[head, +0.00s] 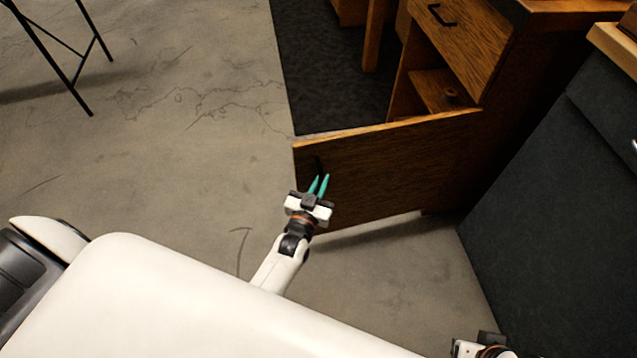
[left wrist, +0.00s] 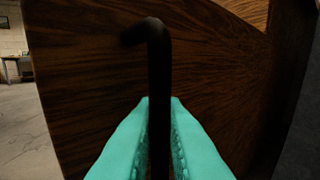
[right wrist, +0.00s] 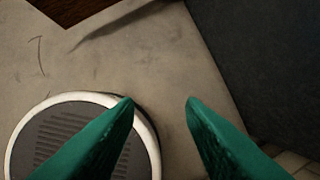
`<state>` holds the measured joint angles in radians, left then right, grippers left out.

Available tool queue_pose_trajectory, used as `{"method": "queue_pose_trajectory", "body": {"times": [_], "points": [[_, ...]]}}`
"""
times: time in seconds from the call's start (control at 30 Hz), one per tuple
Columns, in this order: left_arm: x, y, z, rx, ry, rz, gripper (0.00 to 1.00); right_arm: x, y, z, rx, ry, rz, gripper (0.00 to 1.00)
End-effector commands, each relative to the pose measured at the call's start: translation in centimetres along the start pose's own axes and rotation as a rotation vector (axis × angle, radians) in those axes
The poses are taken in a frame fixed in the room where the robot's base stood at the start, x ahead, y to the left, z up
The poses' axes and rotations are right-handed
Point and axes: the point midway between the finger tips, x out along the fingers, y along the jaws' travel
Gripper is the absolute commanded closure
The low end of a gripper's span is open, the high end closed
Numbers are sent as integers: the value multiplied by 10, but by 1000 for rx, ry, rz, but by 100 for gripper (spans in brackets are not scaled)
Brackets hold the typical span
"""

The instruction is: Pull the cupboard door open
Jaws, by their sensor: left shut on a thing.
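The wooden cupboard door (head: 390,165) stands swung wide open from the cupboard (head: 497,130), and the shelf space behind it shows. My left gripper (head: 319,184) is at the door's outer face, near its free edge. In the left wrist view the teal fingers (left wrist: 159,130) are shut on the dark door handle (left wrist: 157,80), which runs between them. In the head view the handle (head: 317,163) is partly hidden by the fingers. My right gripper (right wrist: 160,105) is open and empty, away from the door, with its fingers spread above the floor.
A drawer (head: 460,40) with a black handle is above the open compartment. A dark grey cabinet (head: 560,190) stands at the right. A black metal stand (head: 75,60) is at the far left. The concrete floor (head: 200,150) left of the door is clear.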

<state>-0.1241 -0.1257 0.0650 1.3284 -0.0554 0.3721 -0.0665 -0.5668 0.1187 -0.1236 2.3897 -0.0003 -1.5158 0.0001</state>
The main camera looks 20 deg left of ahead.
Motion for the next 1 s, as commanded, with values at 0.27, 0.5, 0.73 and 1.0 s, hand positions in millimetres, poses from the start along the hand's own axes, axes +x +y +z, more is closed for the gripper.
{"method": "queue_pose_trajectory", "body": {"times": [0.27, 0.5, 0.73, 1.0], "points": [[1, -2, 2, -2, -6, -3, 73, 0, 0, 0, 0, -1, 1, 64], [0, -1, 1, -2, -3, -2, 71, 0, 0, 0, 0, -2, 1, 64], [-17, -1, 1, -2, 0, -2, 71, 9, 1, 2, 1, -2, 3, 64], [-74, -2, 1, -3, 1, -3, 71, 47, 3, -3, -2, 23, 6, 64]]}}
